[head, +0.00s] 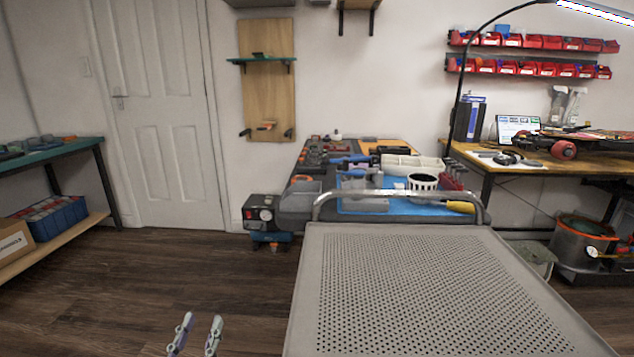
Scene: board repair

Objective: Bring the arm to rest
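My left gripper (197,335) shows at the bottom edge of the head view, left of the perforated grey cart top. Its two fingertips point up and stand apart with dark floor visible between them. It is open and holds nothing. The rest of the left arm is below the picture. My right gripper and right arm do not show.
An empty perforated cart top (430,285) with a metal handle fills the lower right. Behind it stands a cluttered bench (292,212). A skateboard lies on the wooden workbench (570,169) at right. A green-topped shelf (55,152) stands left. The wooden floor (140,285) is clear.

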